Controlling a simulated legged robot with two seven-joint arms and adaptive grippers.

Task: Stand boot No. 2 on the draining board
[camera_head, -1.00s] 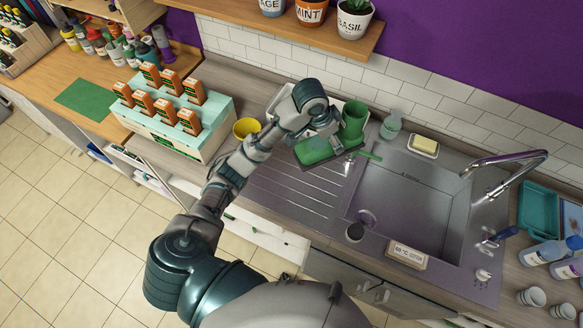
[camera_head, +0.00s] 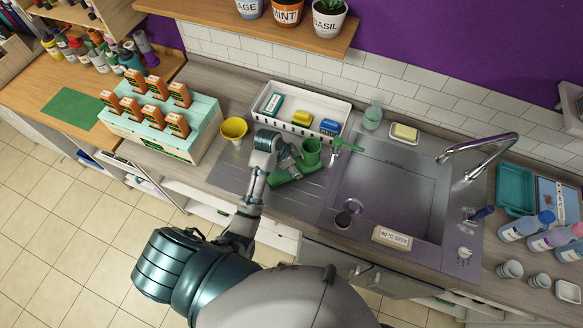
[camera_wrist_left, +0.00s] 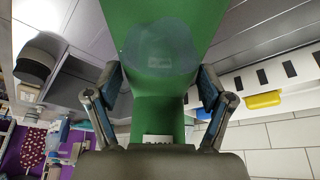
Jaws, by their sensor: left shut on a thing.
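A green boot (camera_head: 311,156) is in my left gripper (camera_head: 292,160), with its open shaft up and its foot pointing left and toward the front. It is over the ribbed draining board (camera_head: 302,201), left of the sink. I cannot tell whether the sole touches the board. In the left wrist view, the green boot (camera_wrist_left: 160,60) fills the space between the two fingers of the left gripper (camera_wrist_left: 160,88), which are shut on it. A label on it is too small to read, so its number is unclear. My right gripper is not in view.
A white basket (camera_head: 338,107) with small boxes stands behind the boot, and a yellow cup (camera_head: 233,130) is to its left. A thin green thing (camera_head: 347,147) lies by the sink (camera_head: 385,192). The board's front part is clear.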

